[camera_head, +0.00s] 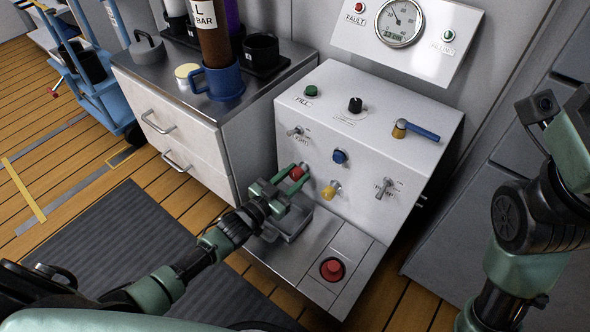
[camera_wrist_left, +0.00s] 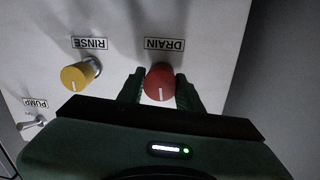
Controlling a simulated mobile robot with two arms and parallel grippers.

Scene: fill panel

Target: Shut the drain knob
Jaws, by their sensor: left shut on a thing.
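The red drain knob (camera_head: 296,173) is on the front face of the white panel box (camera_head: 330,112), at its lower left. My left gripper (camera_head: 293,176) reaches it from the front and is shut on it, with a finger on each side. In the left wrist view the red knob (camera_wrist_left: 160,82) sits between the two dark green fingers, under the DRAIN label (camera_wrist_left: 164,44), which appears upside down. A white line on the knob points down in that view. My right gripper is not clearly in view; only parts of my right arm show at the right edge.
The yellow rinse knob (camera_head: 331,190) is just right of the drain knob. A red button (camera_head: 332,269) is on the lower ledge. A drawer cabinet (camera_head: 180,132) stands left.

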